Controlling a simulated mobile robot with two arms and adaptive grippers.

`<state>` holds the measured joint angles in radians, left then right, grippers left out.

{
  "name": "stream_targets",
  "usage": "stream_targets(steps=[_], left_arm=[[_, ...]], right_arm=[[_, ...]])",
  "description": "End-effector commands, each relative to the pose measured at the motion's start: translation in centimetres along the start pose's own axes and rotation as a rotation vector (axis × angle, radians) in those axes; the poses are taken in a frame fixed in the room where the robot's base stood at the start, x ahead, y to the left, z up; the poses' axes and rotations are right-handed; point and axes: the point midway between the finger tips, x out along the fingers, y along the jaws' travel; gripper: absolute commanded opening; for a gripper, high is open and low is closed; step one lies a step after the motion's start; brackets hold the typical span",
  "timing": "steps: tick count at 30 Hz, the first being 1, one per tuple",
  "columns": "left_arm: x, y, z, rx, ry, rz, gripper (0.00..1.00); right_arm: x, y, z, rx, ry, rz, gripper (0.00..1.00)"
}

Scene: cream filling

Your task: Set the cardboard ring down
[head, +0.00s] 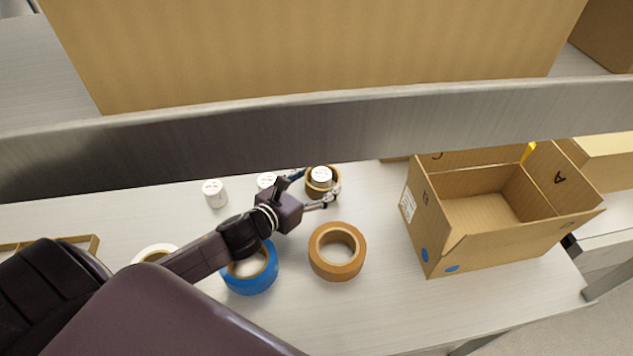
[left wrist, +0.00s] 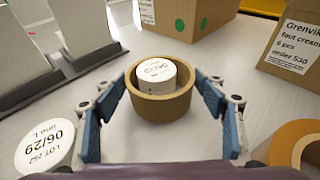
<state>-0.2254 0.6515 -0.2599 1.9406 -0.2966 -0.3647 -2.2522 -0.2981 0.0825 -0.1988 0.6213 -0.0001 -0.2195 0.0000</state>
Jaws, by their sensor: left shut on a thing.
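The cardboard ring (head: 313,190) is a short brown tube near the back middle of the table. A white jar (head: 321,173) with a printed lid stands inside it, its top showing above the rim. My left gripper (head: 318,184) is shut on the ring. My right gripper is not in view.
Two more white jars (head: 214,194) (head: 266,180) stand left of the ring. A brown tape roll (head: 338,271), a blue roll (head: 250,284) and a whitish roll (head: 150,252) lie nearer. An open carton (head: 490,245) stands right. A grey shelf edge (head: 330,125) crosses above the table.

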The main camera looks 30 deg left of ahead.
Motion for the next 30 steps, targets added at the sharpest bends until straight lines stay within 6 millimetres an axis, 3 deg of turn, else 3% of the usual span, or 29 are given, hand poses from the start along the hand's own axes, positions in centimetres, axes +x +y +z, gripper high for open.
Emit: stream_targets(steps=[6,7,11,23,30], left_arm=[[0.1,0.0,-0.1,0.002,0.0,0.0,0.47],[0.1,0.0,-0.1,0.002,0.0,0.0,0.68],[0.0,0.0,-0.1,0.002,0.0,0.0,0.82],[-0.4,0.1,0.0,0.001,0.002,0.001,0.83],[-3.5,0.0,-0.1,0.003,0.003,0.0,0.83]], right_arm=[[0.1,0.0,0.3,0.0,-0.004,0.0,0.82],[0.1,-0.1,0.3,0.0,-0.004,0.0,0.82],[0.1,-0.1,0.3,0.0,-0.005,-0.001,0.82],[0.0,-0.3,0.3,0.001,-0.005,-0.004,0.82],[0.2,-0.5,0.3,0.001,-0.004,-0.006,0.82]])
